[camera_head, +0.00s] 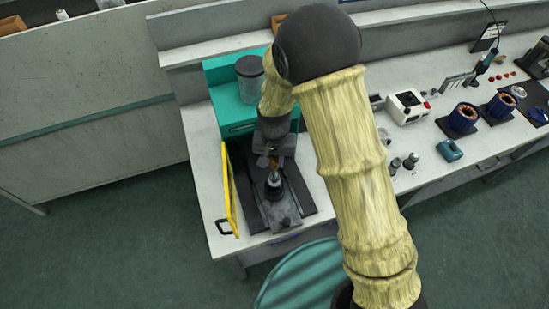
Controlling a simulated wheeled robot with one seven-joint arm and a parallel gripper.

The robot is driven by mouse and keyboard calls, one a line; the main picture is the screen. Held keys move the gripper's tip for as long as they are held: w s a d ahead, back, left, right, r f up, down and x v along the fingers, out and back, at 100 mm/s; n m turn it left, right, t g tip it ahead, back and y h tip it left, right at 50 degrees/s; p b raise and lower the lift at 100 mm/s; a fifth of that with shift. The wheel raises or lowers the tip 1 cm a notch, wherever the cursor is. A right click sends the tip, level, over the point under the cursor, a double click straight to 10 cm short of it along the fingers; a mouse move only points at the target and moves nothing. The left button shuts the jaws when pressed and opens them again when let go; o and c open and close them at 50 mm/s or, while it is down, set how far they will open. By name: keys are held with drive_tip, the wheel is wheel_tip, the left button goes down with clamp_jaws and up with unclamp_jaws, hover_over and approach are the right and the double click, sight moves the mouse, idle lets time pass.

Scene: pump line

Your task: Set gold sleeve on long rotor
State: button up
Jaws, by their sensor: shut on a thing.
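My gripper (273,158) points down over the dark fixture on the bench at the left. It is shut on a small gold piece, which looks like the gold sleeve (273,163); my fingers hide most of it. Just below it in the picture, a dark and metallic upright part, seemingly the long rotor (273,184), stands in the fixture (284,212). I cannot tell whether the sleeve touches the rotor's top or is apart from it.
A teal machine (226,108) stands behind the fixture, with a yellow panel (230,192) along its left side. Blue-and-copper stators (463,118), a white box (408,106) and small metal parts (411,160) are on the bench at right. My arm hides the middle.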

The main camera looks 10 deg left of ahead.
sight(274, 169)
drive_tip(key=shift+f+b, duration=1.85)
drive_tip(key=shift+f, duration=1)
idle(0.8)
drive_tip(key=o, duration=1.1)
drive_tip(key=shift+r+p, duration=2.4)
drive_tip(key=shift+r, duration=0.7)
